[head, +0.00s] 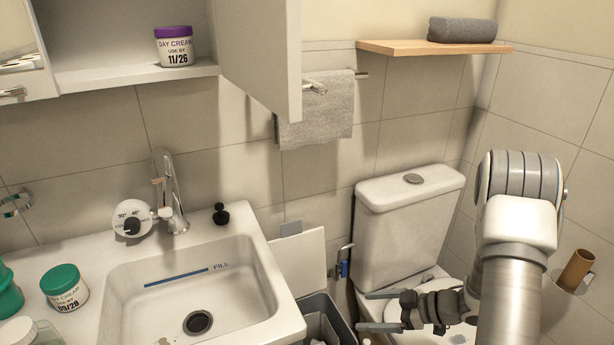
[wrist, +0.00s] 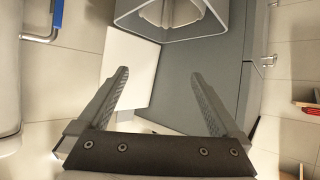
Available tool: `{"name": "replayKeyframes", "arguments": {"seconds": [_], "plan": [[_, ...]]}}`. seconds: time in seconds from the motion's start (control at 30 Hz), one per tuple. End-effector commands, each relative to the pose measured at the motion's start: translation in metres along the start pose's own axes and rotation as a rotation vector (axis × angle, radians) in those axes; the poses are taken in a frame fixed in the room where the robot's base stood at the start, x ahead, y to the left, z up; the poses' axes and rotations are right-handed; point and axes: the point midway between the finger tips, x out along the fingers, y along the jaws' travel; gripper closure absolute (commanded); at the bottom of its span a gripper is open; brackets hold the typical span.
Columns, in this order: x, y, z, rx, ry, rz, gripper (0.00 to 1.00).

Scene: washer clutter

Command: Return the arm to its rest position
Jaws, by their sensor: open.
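My gripper (head: 372,312) is at the lower right of the head view, in front of the toilet, with its two fingers apart and nothing between them. My arm comes in from the right edge region and bends down to it. In the wrist view my gripper (wrist: 160,95) is also open and empty. Beyond its fingers are a white panel (wrist: 128,68) and a grey surface. A day cream jar with a purple lid (head: 174,47) stands in the open wall cabinet. Another cream jar with a green lid (head: 64,288) stands on the counter left of the sink.
The toilet (head: 408,225) stands close behind my gripper. A grey bin (head: 325,318) is just left of it. The open cabinet door (head: 262,55) juts out above. A wooden shelf (head: 400,47) holds a rolled grey towel (head: 462,30). The sink (head: 190,290) is at lower left.

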Motion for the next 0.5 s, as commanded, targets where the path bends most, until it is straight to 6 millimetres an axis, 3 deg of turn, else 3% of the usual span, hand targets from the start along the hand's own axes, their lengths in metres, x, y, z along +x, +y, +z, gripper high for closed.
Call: {"name": "replayKeyframes", "arguments": {"seconds": [0.27, 0.5], "plan": [[-0.018, 0.053, -0.036, -0.071, -0.140, 0.216, 0.00], [-0.057, 0.100, -0.084, -0.090, -0.287, 0.483, 0.00]]}}
